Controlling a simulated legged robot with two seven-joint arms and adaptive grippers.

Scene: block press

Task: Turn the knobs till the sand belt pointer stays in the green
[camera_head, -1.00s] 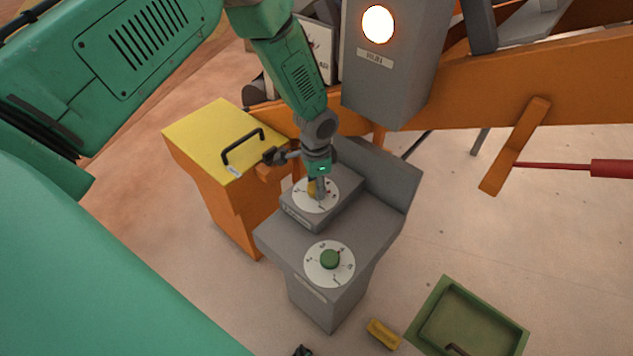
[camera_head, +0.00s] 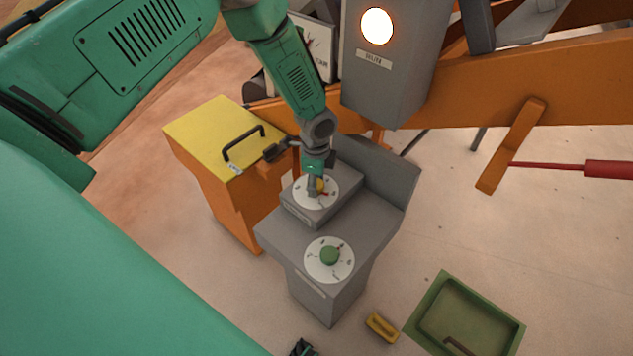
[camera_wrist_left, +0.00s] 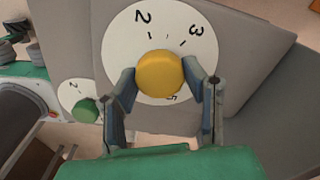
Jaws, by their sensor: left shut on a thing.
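A yellow knob (camera_wrist_left: 160,76) sits at the middle of a white numbered dial (camera_wrist_left: 120,62) on the raised grey block of a grey stand (camera_head: 280,232). My left gripper (camera_head: 315,188) is shut on the yellow knob, with one finger on each side of it. A green knob (camera_head: 329,255) stands on a second white dial (camera_head: 315,266) lower on the same stand; it also shows in the left wrist view (camera_wrist_left: 86,110). A white gauge face (camera_head: 320,42) shows partly behind my left arm; its green zone and full pointer cannot be made out. My right gripper is not clearly seen.
A grey box with a lit lamp (camera_head: 377,26) hangs right of my arm. A yellow-topped orange cabinet (camera_head: 205,130) with a black handle stands left of the stand. A green tray (camera_head: 425,310) and a yellow block (camera_head: 382,327) lie on the floor at lower right.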

